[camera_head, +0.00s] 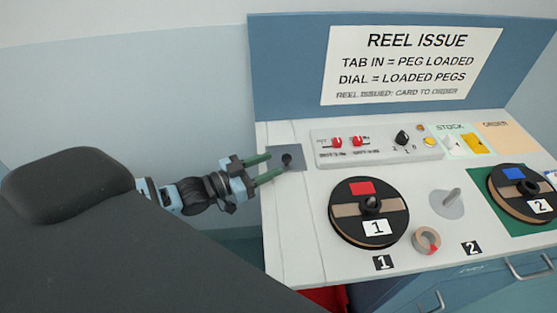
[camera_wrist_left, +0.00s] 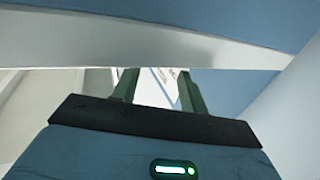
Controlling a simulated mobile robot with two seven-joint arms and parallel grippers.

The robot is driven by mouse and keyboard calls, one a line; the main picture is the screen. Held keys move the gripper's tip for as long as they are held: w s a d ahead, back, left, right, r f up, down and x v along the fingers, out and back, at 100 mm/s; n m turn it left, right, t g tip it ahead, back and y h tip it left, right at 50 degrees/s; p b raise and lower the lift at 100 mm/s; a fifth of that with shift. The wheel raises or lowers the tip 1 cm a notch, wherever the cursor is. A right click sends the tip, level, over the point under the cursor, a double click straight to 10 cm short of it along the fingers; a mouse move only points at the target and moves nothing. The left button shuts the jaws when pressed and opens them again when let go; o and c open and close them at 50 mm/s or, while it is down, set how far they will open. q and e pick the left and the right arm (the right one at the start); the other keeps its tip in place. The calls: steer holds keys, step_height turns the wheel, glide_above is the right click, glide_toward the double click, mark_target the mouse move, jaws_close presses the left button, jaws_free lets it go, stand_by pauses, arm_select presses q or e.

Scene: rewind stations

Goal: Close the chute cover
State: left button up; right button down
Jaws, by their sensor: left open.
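A grey square plate (camera_head: 284,153) with a black knob (camera_head: 287,159) lies at the left end of the white counter; it looks like the chute cover, but I cannot tell whether it is open. My left gripper (camera_head: 273,164) reaches in from the left with its green fingers apart, at the plate's left edge and just short of the knob. Nothing shows between the fingers. In the left wrist view the open fingers (camera_wrist_left: 157,78) point at a pale band; the knob cannot be made out there. My right gripper is not in view.
A blue back panel (camera_head: 285,65) with a sign (camera_head: 412,65) stands behind.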

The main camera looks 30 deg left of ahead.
mark_target(283, 159)
arm_select(q)
steer(key=shift+x, duration=1.8)
jaws_close()
